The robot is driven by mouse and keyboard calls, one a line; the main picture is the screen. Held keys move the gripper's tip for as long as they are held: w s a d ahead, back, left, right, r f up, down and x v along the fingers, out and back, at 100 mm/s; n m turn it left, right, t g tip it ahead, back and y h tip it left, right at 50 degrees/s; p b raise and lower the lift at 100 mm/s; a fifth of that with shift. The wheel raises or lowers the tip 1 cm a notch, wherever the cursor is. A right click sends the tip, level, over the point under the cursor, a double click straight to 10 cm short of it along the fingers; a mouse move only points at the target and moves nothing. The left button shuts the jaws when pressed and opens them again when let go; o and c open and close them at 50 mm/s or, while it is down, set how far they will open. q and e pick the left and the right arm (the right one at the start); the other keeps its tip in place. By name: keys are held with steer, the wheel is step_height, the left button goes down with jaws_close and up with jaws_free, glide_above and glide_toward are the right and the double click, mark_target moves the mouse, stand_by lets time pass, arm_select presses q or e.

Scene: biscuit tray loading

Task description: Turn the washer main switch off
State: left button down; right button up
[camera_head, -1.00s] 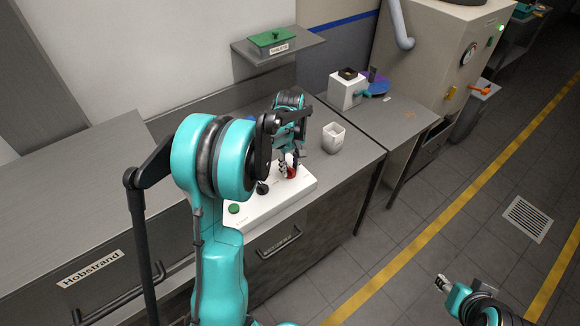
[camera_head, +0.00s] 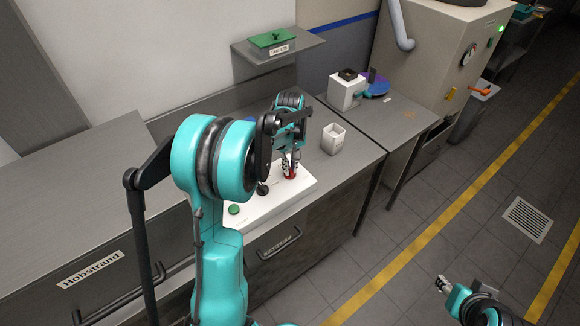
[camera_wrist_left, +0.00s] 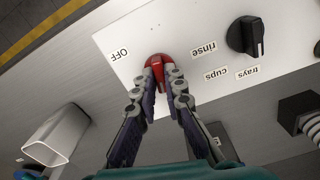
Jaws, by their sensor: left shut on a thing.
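A red switch knob (camera_wrist_left: 158,66) sits on the white control panel (camera_wrist_left: 125,42), with an OFF label to one side and a "rinse" label to the other in the left wrist view. My left gripper (camera_wrist_left: 161,85) is shut on the red knob, one finger on each side. In the head view the left gripper (camera_head: 289,168) reaches down onto the white panel (camera_head: 268,205), and the red knob (camera_head: 289,174) shows partly between the fingers. My right gripper (camera_head: 442,284) hangs over the floor at the lower right; its fingers are too small to read.
A black knob (camera_wrist_left: 245,37) labelled cups and trays stands beside the red one. A green button (camera_head: 234,209) is at the panel's left end. A green box (camera_head: 271,37) is on the shelf.

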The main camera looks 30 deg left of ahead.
arm_select(q)
steer(key=m, duration=0.4)
steer(key=shift+m, duration=0.3)
steer(key=m, duration=0.3)
steer(key=shift+m, duration=0.3)
steer(key=m, duration=0.3)
steer(key=shift+m, duration=2.1)
steer(key=c, duration=1.6)
jaws_free()
steer(key=shift+r, duration=0.15)
